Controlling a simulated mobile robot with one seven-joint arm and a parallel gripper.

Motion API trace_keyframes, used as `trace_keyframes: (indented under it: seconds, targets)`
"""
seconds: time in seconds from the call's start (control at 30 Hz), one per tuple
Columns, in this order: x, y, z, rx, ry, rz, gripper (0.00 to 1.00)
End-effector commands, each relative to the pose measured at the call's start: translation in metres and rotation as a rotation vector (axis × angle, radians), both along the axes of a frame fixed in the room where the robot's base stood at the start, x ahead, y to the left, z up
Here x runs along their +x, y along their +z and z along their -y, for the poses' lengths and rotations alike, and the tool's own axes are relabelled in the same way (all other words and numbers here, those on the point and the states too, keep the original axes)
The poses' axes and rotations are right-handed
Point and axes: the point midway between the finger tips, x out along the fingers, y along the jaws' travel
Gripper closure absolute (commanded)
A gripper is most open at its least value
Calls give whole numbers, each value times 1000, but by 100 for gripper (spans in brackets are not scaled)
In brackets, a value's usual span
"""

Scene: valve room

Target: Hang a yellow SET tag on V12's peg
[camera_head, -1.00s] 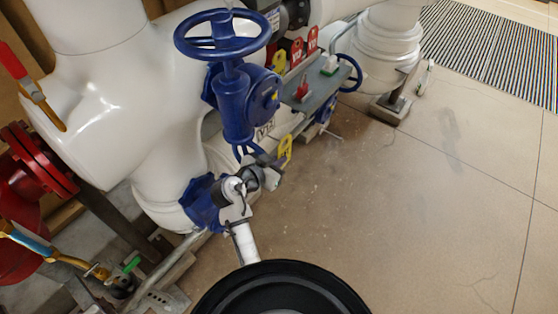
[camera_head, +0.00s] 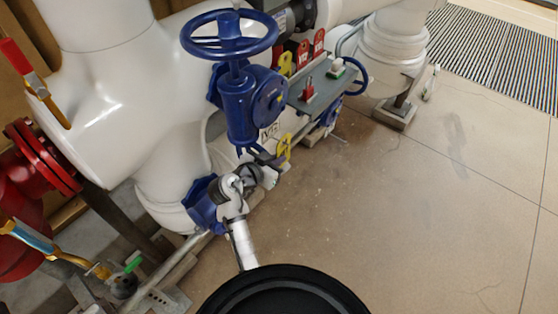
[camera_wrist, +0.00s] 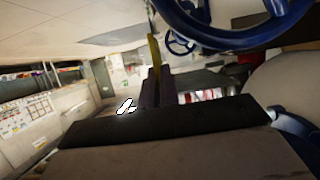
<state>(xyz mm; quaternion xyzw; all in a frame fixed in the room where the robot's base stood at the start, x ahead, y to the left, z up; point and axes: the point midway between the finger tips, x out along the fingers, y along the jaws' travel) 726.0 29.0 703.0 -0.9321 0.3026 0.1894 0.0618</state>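My gripper (camera_head: 273,160) is low beside the pipework, in front of a blue valve body. It is shut on a yellow tag (camera_head: 285,146), which stands up from the fingertips. The wrist view shows the tag (camera_wrist: 154,50) nearly edge-on between the dark fingers (camera_wrist: 156,88). A white label plate (camera_head: 269,132), apparently reading V12, sits just above and left of the tag, below the blue handwheel valve (camera_head: 245,100). V12's peg cannot be made out. Another yellow tag (camera_head: 285,63) hangs farther back, beside red tags (camera_head: 304,53).
A grey shelf (camera_head: 318,88) carries a red padlock (camera_head: 308,88) and a green-and-white item (camera_head: 337,68). The blue handwheel (camera_head: 230,35) overhangs the area above my gripper. A red flange (camera_head: 45,160) is at the left. Open floor (camera_head: 430,210) lies to the right.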

Motion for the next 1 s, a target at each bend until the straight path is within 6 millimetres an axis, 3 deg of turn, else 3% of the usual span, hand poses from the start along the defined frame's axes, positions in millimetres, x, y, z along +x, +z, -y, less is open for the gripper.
trace_keyframes:
  seconds: [1.0]
  targets:
    - [4,-7,-5,0,-1,-2,100]
